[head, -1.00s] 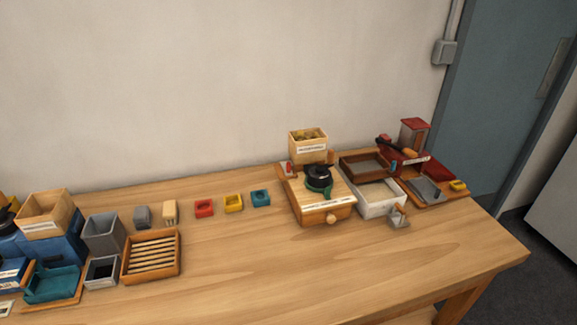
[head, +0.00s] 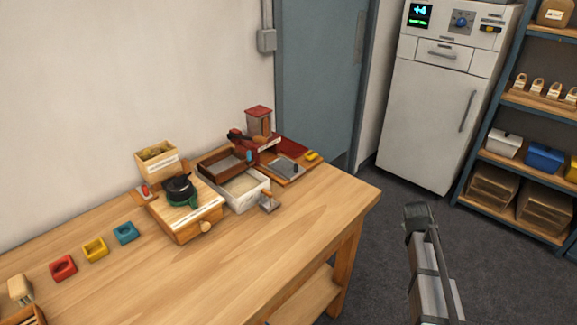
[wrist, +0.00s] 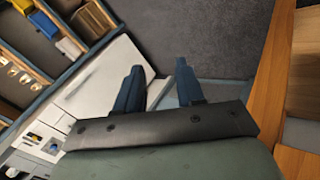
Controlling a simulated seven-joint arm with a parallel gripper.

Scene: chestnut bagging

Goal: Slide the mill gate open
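A wooden box-shaped mill (head: 185,215) with a black round top piece (head: 180,188), a green part below it and a front knob (head: 206,227) stands on the bench. A red machine (head: 259,122) with an upright hopper stands behind it to the right, with a grey plate (head: 286,167) at its front. I cannot tell which part is the mill gate, or whether it is open. My gripper (wrist: 160,70) has its two blue fingers apart with nothing between them. It is over the floor beyond the bench's right end, away from both machines.
A white-walled tray (head: 242,196), a wooden sieve frame (head: 222,166) and a labelled wooden box (head: 157,161) crowd the mill. Red, yellow and blue blocks (head: 95,249) lie left. The bench front (head: 270,260) is clear. A white fridge (head: 436,120) and shelves (head: 530,130) stand right.

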